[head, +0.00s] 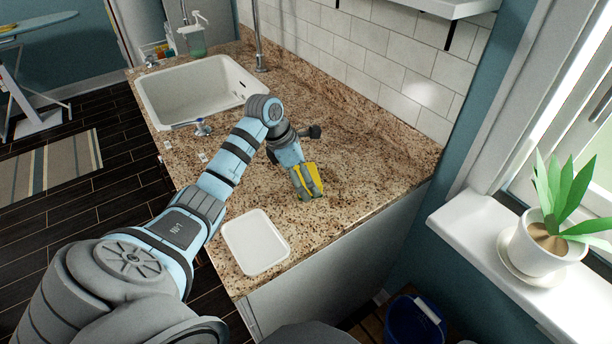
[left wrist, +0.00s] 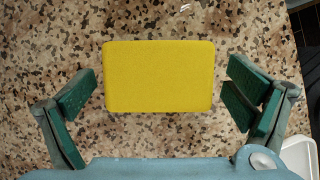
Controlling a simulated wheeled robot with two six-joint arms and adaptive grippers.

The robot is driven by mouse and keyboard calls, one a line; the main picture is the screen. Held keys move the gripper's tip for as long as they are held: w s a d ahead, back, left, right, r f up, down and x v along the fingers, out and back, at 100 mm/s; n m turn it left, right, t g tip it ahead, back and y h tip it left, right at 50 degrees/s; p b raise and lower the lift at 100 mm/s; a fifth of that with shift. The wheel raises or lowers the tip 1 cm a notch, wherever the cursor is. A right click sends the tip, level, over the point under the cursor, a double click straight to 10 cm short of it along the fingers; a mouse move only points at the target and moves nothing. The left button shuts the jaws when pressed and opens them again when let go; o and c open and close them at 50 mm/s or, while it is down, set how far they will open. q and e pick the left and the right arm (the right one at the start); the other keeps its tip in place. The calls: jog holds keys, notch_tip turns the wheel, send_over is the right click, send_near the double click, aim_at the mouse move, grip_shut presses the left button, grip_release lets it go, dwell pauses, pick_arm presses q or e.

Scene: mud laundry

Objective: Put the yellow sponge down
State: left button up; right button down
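The yellow sponge (left wrist: 158,76) appears flat against the speckled countertop (head: 345,150) in the left wrist view. In the head view it shows as yellow (head: 314,171) around my gripper's fingers. My left gripper (head: 308,190) points down over the counter at the sponge. Its green-padded fingers (left wrist: 160,98) stand open, one on each side of the sponge, with a narrow strip of counter showing between each finger and the sponge. Part of the sponge is hidden by the gripper in the head view. My right gripper is not in view.
A white tray (head: 256,243) lies near the counter's front end. A white sink (head: 200,92) with a faucet is at the far left. A soap bottle (head: 195,38) stands behind it. A potted plant (head: 548,245) sits on the windowsill. Counter right of the gripper is clear.

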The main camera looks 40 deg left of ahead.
pick_arm(q)
jog(key=shift+a+r, duration=0.1)
jog(key=shift+r, duration=0.25)
jog(key=v, duration=1.1)
jog(key=shift+s+r+p, duration=0.15)
jog(key=shift+r+p, duration=0.1)
jog(key=shift+p, duration=0.05)
jog(key=shift+a, duration=0.1)
